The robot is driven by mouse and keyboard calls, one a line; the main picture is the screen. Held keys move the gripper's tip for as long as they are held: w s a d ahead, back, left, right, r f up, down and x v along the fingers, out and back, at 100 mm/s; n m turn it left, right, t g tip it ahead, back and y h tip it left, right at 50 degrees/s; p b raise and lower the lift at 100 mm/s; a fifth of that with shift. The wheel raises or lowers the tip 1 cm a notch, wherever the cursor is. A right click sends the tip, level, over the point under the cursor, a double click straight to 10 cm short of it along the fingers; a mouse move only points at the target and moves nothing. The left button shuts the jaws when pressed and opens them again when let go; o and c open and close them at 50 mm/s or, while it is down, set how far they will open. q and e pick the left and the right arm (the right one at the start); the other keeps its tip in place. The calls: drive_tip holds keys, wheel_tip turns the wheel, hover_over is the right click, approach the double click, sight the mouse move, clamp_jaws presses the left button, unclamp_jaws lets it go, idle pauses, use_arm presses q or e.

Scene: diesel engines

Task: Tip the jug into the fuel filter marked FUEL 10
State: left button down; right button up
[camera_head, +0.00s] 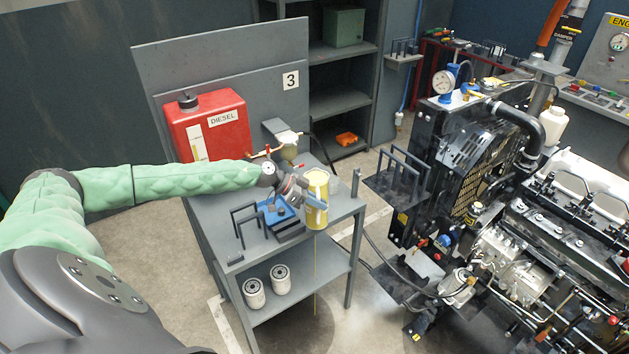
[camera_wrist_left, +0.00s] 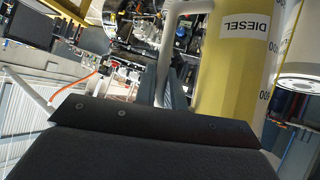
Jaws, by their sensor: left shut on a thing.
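A thin yellow line runs down from below the jug past the lower shelf. Two white filters (camera_head: 255,293) (camera_head: 280,280) stand on that shelf, their markings unreadable. I cannot tell which filter is marked FUEL 10. My right gripper is out of view.
A red DIESEL can (camera_head: 208,128) stands at the back of the bench (camera_head: 240,262). A large engine (camera_head: 520,235) fills the right side. A white ringed cylinder (camera_wrist_left: 299,70) shows beside the jug.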

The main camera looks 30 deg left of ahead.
sight(317, 188)
use_arm(q)
drive_tip(key=shift+w+a+r+n+g+h, duration=0.3)
drive_tip(key=shift+w+a+r+n, duration=0.1)
drive_tip(key=shift+w+r, duration=0.15)
idle(0.5)
drive_tip(key=shift+s+r, duration=0.1)
drive_tip(key=shift+r, duration=0.05)
drive_tip(key=shift+w+a+r, duration=0.15)
drive_tip(key=shift+w, duration=0.2)
idle(0.6)
drive_tip(key=shift+r+h, duration=0.1)
drive_tip(key=shift+h, duration=0.2)
drive_tip(key=shift+w+a+r+n+g, duration=0.1)
drive_tip(key=shift+w+a+n+g, duration=0.2)
drive_tip(key=shift+w+n+g, duration=0.15)
idle(0.8)
drive_tip(key=shift+r, duration=0.15)
drive_tip(key=shift+w+a+h, duration=0.15)
drive_tip(key=shift+h, duration=0.25)
